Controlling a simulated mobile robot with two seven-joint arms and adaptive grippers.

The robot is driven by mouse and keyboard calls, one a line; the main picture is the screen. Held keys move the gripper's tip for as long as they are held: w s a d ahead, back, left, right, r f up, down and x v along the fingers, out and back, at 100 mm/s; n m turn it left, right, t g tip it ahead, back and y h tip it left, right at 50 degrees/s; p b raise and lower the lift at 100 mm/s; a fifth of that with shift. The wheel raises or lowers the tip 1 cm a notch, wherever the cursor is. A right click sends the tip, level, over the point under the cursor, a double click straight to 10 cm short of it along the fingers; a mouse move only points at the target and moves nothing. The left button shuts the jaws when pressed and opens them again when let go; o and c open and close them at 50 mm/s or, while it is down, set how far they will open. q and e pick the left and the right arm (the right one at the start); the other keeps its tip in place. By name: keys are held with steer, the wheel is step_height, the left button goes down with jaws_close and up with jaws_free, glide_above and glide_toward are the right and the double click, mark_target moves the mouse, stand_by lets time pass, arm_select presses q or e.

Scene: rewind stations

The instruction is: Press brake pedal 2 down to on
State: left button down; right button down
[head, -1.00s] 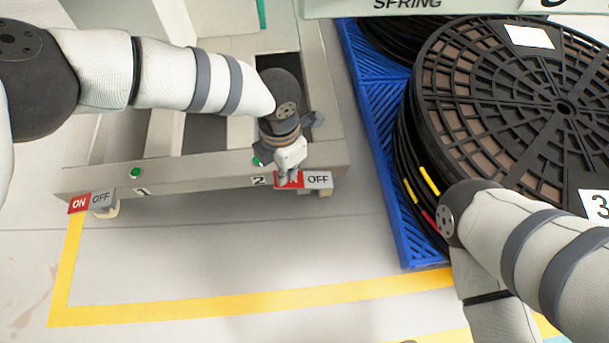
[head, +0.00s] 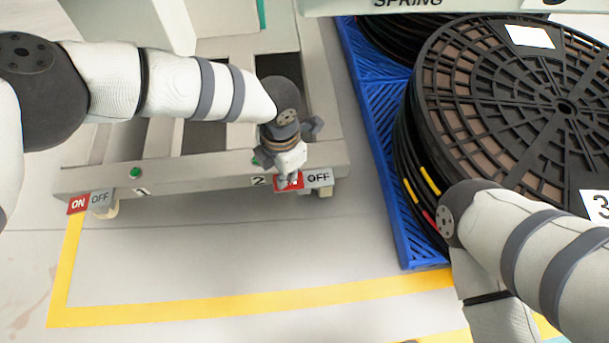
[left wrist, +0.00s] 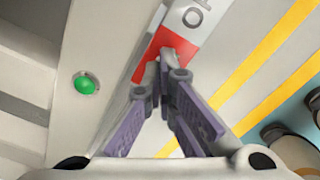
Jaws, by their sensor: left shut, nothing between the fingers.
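Brake pedal 2 is a flat red and white bar (head: 318,178) at the right front of the grey frame, beside the label 2 (head: 259,181). Its red half is marked ON and its white half OFF. My left gripper (head: 287,183) is shut and empty, pointing down over the red ON half and hiding part of it. In the left wrist view the shut fingertips (left wrist: 172,68) are over the red part (left wrist: 168,50). I cannot tell whether they touch it. My right gripper is out of view; only its arm shows at the lower right.
Brake pedal 1 (head: 90,201), also red and white, is at the frame's left corner. Green buttons (head: 135,172) sit on the frame's front bar (head: 200,172). A blue pallet (head: 385,170) with large black reels (head: 500,110) stands at right. The floor inside the yellow line (head: 250,306) is clear.

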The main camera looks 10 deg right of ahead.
arm_select(q)
step_height(320, 180, up, 7)
steer(key=p, duration=0.5)
steer(key=shift+p, duration=0.4)
